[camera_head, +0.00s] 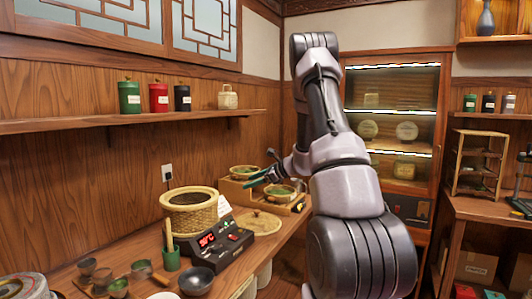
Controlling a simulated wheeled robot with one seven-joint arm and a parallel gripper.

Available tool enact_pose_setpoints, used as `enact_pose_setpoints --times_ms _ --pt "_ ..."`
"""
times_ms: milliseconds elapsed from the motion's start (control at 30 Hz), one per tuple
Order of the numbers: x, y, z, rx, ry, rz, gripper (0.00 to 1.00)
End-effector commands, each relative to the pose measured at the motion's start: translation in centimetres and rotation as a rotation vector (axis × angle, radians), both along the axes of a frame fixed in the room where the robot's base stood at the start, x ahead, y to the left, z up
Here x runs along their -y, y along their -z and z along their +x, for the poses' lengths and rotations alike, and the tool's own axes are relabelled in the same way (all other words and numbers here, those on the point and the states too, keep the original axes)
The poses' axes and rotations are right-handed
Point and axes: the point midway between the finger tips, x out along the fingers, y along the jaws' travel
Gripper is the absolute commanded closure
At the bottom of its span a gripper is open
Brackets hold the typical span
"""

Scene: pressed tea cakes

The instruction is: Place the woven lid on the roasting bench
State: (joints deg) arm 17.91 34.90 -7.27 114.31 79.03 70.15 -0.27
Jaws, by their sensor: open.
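The round, flat woven lid (259,222), pale tan with a small knob, lies on the wooden bench (287,237) to the right of the roaster. The woven roasting basket (190,211) stands uncovered, its dark opening facing up, behind a dark control unit with a red display (207,239). My gripper (257,179) is open and looks empty. It is above and behind the lid, apart from it, in front of the wooden stand with bowls. My arm hides part of the bench's right side.
Bowls of green leaf (281,191) sit on a wooden stand at the bench's far end. Small cups (118,286), a dark bowl (197,280) and a green tool holder (171,259) crowd the near left. A wall shelf (120,122) runs above.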

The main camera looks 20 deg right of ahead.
Motion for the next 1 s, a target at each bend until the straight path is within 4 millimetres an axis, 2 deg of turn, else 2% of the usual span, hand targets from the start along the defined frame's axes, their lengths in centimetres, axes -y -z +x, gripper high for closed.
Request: enact_pose_setpoints --times_ms 33,200,300,433,600,800,900,1000 --pt "-2.1 -3.0 -1.4 0.03 -0.076 -0.054 0.29" --pt "-7.7 -9.8 -7.6 0.112 -0.329 -0.262 0.29" --pt "-10.1 -12.8 -11.8 0.166 -0.465 -0.398 0.29" --pt "-12.3 -15.8 -17.5 0.243 -0.63 -0.591 0.29" --pt "-13.4 -18.4 -24.8 0.35 -0.816 -0.868 0.29" --pt "-12.8 -20.1 -32.1 0.476 -0.981 -1.214 0.29" --pt "-12.0 -20.4 -34.6 0.524 -1.033 -1.362 0.29" --pt "-11.4 -20.7 -36.2 0.557 -1.063 -1.472 0.29"
